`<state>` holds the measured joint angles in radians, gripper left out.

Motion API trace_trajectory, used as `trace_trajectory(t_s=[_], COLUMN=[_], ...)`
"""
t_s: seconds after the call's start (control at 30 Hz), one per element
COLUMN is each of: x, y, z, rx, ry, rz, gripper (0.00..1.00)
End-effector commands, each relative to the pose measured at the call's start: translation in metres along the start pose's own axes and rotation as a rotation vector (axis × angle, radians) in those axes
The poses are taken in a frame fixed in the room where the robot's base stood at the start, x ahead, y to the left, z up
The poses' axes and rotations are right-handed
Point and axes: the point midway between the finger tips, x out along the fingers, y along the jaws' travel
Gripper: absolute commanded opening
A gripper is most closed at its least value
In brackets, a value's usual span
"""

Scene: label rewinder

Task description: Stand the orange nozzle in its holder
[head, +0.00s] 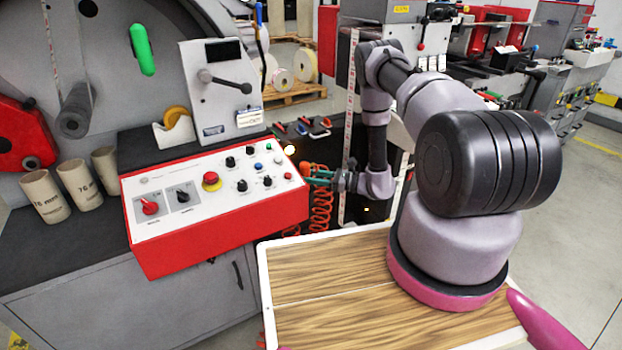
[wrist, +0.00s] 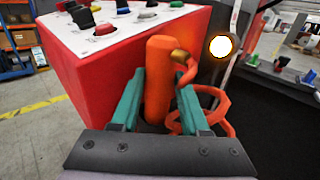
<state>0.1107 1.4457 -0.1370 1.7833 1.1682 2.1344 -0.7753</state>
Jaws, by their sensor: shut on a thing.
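My gripper (head: 318,178) is beside the right side of the red control box in the head view. In the wrist view, its two green fingers are shut on the orange nozzle (wrist: 160,75), a thick upright cylinder with a small brass-coloured part near its top. An orange coiled hose (wrist: 205,105) hangs at its right; it also shows below my gripper in the head view (head: 321,208). I cannot pick out the holder for certain in either view.
The red control box (head: 225,235) with knobs is close left of my gripper; its side fills the left of the wrist view (wrist: 95,80). A bright lamp (head: 290,150) glows behind. Hand tools (head: 303,128) lie behind that. Cardboard cores (head: 76,185) stand at far left.

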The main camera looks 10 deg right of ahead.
Motion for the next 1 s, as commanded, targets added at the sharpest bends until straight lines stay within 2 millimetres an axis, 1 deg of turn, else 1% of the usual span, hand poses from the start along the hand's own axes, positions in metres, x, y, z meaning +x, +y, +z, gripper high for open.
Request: trace_trajectory(t_s=[0.03,0.07,0.37,0.4,0.43,0.7,0.8,0.87,1.0], x=[0.000,0.000,0.000,0.000,0.000,0.000,0.000,-0.007,-0.032], y=[0.000,0.000,-0.001,0.000,0.000,0.000,0.000,-0.001,-0.002], z=[-0.005,-0.006,-0.008,-0.009,-0.009,-0.008,-0.005,-0.006,-0.006], rx=[0.000,0.000,-0.001,-0.001,-0.001,-0.001,-0.001,0.000,0.000], ry=[0.000,0.000,-0.001,0.000,0.000,0.000,0.000,0.000,0.000], rz=[0.000,-0.001,-0.001,-0.001,0.000,-0.001,-0.001,-0.004,-0.008], gripper=[0.00,0.00,0.00,0.49,0.58,0.58,0.58,0.58,0.58])
